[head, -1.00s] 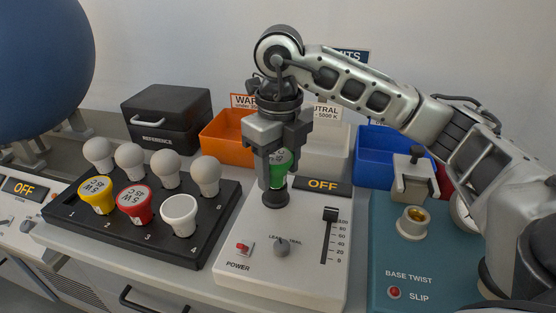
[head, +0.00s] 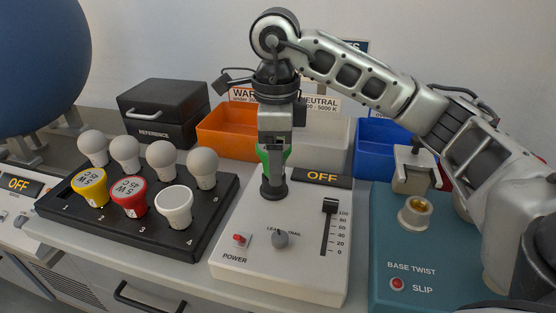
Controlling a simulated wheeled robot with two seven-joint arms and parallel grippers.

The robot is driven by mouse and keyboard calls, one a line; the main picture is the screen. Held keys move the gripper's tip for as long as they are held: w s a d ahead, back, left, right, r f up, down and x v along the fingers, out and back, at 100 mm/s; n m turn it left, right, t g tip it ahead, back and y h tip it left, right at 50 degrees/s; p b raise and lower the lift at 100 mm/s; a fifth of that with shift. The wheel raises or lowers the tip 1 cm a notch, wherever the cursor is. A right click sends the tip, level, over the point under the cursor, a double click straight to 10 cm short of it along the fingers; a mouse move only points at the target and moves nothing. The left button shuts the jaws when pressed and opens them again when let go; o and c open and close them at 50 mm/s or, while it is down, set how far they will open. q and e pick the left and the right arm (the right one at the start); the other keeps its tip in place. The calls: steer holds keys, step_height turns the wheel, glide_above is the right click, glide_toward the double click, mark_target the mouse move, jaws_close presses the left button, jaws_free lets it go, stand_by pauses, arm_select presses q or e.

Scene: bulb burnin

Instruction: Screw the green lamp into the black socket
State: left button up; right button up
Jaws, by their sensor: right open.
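The green lamp (head: 262,154) stands upright in the black socket (head: 273,190) on the white test panel. Only slivers of green show beside my gripper's near finger, and that finger hides most of the lamp. My right gripper (head: 274,158) points straight down over the lamp, with its jaws open and one finger facing the camera. The far finger is hidden, and I cannot tell whether either finger touches the lamp. How deep the lamp sits in the socket cannot be seen. My left gripper is not in view.
A black rack (head: 110,229) at left holds yellow, red, white and grey lamps. Orange (head: 219,140), whitish (head: 328,157) and blue (head: 372,160) bins stand behind. The teal base-twist unit (head: 388,235) is at right. The panel's display (head: 322,177) reads OFF.

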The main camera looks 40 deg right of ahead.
steer(key=n, duration=0.4)
steer(key=n+b, duration=0.1)
steer(key=n, duration=0.2)
steer(key=shift+w+f, duration=0.1)
steer(key=shift+w, duration=0.25)
steer(key=n, duration=0.3)
steer(key=shift+w+n, duration=0.15)
steer(key=shift+n, duration=0.15)
steer(key=n, duration=0.3)
steer(key=shift+w+d+b, duration=0.1)
steer(key=shift+w+b, duration=0.05)
steer(key=shift+b, duration=0.15)
steer(key=shift+c, duration=0.3)
steer(key=c, duration=0.8)
